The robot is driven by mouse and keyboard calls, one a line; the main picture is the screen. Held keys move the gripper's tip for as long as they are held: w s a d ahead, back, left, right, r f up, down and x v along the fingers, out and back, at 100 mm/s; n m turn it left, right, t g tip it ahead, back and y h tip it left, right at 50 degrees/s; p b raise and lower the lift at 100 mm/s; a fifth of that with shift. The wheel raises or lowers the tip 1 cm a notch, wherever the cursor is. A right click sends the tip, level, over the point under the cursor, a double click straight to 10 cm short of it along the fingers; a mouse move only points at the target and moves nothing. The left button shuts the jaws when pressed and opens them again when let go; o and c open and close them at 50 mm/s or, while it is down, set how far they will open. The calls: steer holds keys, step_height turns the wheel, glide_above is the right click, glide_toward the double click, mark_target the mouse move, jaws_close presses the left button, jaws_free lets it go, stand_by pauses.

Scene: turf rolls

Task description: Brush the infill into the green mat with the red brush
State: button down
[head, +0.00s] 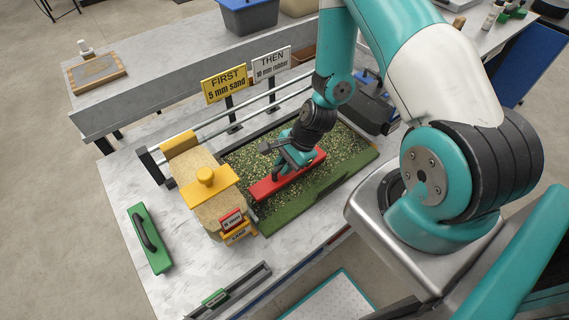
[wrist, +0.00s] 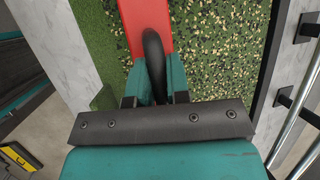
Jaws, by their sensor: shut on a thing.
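The red brush (head: 288,177) lies across the green mat (head: 330,190) in the head view, and my gripper (head: 284,165) is over it. In the wrist view my gripper (wrist: 155,90) is shut on the black handle of the red brush (wrist: 126,18). The mat shows in the wrist view (wrist: 98,45) with bare green turf left of the brush. Pale and dark infill grains (wrist: 215,60) are scattered over the turf right of the brush. The brush's underside is hidden.
A yellow-ended sand spreader (head: 205,190) stands at the mat's left end. A green brush (head: 150,238) lies on the table at the left. Signs reading "FIRST 5 mm sand" (head: 226,83) and "THEN 10 mm rubber" (head: 271,65) stand behind, beside metal rails (head: 240,110).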

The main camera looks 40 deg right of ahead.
mark_target(319, 149)
steer(key=shift+f+b, duration=0.95)
steer(key=shift+f, duration=0.35)
stand_by(0.4)
steer(key=shift+d, duration=1.55)
steer(key=shift+a, duration=1.6)
steer(key=shift+w+d, duration=0.15)
steer(key=shift+d, duration=3.85)
steer(key=shift+w+d, duration=0.1)
steer(key=shift+d, duration=3.85)
steer(key=shift+a, duration=0.1)
steer(key=shift+a, duration=1.55)
